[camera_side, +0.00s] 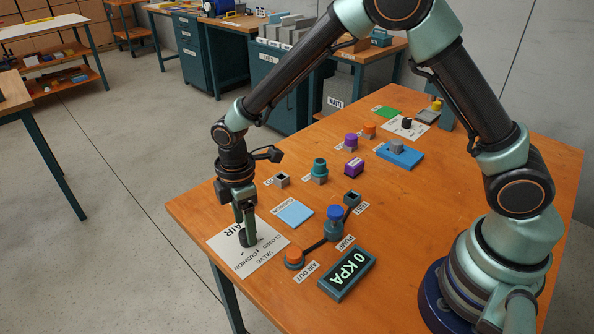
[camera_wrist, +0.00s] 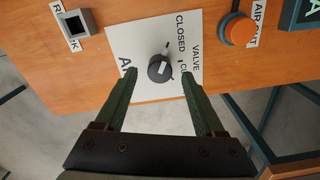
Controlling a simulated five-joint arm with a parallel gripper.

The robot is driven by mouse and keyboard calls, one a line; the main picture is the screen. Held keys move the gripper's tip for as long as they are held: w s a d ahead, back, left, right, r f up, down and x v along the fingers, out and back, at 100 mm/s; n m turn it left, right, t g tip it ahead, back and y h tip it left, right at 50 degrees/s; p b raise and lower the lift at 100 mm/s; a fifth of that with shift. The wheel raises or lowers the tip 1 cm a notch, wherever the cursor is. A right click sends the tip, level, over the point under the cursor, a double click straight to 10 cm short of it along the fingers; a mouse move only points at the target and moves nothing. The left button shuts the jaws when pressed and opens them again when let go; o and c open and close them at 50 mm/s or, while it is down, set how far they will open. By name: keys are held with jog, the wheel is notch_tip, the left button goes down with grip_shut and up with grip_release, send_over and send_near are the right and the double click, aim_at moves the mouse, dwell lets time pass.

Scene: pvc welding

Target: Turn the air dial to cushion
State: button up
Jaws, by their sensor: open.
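The air dial (camera_wrist: 158,73) is a small round black knob with a pale bar across its top. It sits on a white card (camera_wrist: 125,45) printed AIR, CLOSED, CUSHION and VALVE, which also shows at the table's near left corner in the side view (camera_side: 268,249). My gripper (camera_wrist: 158,84) is open, with one green finger on each side of the dial in the wrist view. In the side view my gripper (camera_side: 247,222) points down over the card and mostly hides the dial. I cannot tell which label the bar points to, or whether the fingers touch the knob.
An orange AIR OUT button (camera_side: 293,257), a blue-topped PUMP (camera_side: 334,222) and a display reading 0 KPA (camera_side: 347,274) stand to the right. A light blue square (camera_side: 295,214) and a grey square socket (camera_wrist: 75,28) are nearby. The table edge is close to the card.

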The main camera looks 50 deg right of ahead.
jog(key=shift+f, duration=0.9)
grip_shut()
